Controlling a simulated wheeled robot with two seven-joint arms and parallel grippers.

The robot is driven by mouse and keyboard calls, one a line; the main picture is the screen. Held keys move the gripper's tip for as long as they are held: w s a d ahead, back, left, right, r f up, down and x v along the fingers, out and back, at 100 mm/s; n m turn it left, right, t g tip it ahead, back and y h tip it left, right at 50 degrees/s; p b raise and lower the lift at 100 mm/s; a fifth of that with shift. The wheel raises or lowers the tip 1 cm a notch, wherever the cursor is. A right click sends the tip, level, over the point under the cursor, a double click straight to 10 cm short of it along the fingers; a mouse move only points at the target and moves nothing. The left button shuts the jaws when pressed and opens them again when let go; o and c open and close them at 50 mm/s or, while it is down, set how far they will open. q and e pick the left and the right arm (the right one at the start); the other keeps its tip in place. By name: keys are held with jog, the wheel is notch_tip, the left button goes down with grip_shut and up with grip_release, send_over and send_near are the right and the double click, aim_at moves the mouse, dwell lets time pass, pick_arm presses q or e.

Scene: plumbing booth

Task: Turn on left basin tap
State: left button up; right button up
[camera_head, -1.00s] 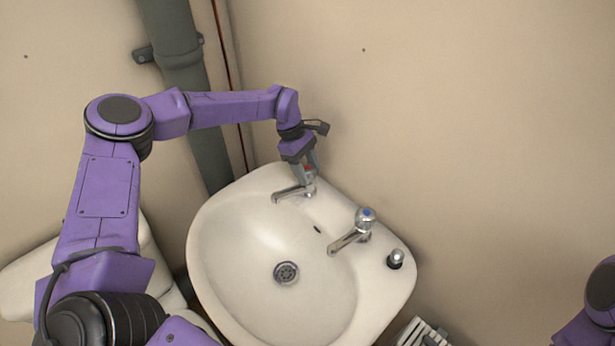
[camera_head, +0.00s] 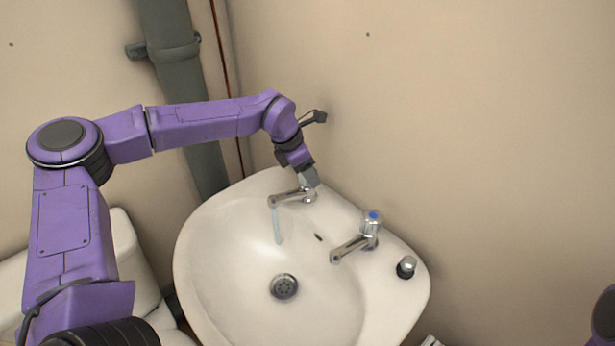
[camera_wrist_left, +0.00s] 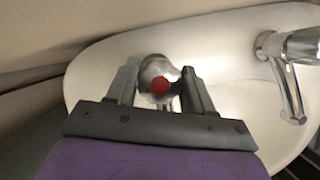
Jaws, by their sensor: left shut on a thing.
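The left basin tap (camera_head: 290,198) is chrome and stands at the back left of the white basin (camera_head: 215,240). A thin stream of water (camera_head: 277,226) runs from its spout into the bowl. My left gripper (camera_head: 309,180) is over this tap from above. In the left wrist view its two fingers (camera_wrist_left: 160,92) are on either side of the tap's round chrome head with a red cap (camera_wrist_left: 160,86), shut on it. In the head view the fingers hide most of the head. My right gripper is not in view.
The right basin tap (camera_head: 358,243), with a blue cap, stands to the right on the basin's back ledge. A small chrome and black piece (camera_head: 406,267) is beyond it. A grey pipe (camera_head: 176,60) runs up the wall at left.

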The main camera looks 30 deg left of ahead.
pick_arm(q)
jog(key=n+b, duration=0.1)
jog(key=n, duration=0.1)
jog(key=n+t+y+b, duration=0.1)
jog(key=n, duration=0.1)
jog(key=shift+y, duration=0.3)
jog(key=shift+n+y+b, duration=0.5)
jog(key=shift+n+b, duration=0.15)
jog(key=shift+n, duration=0.95)
jog(key=shift+r, duration=0.1)
jog(key=o, duration=1)
jog(key=shift+w, duration=0.1)
jog(key=v, duration=1)
jog(key=shift+r, duration=0.15)
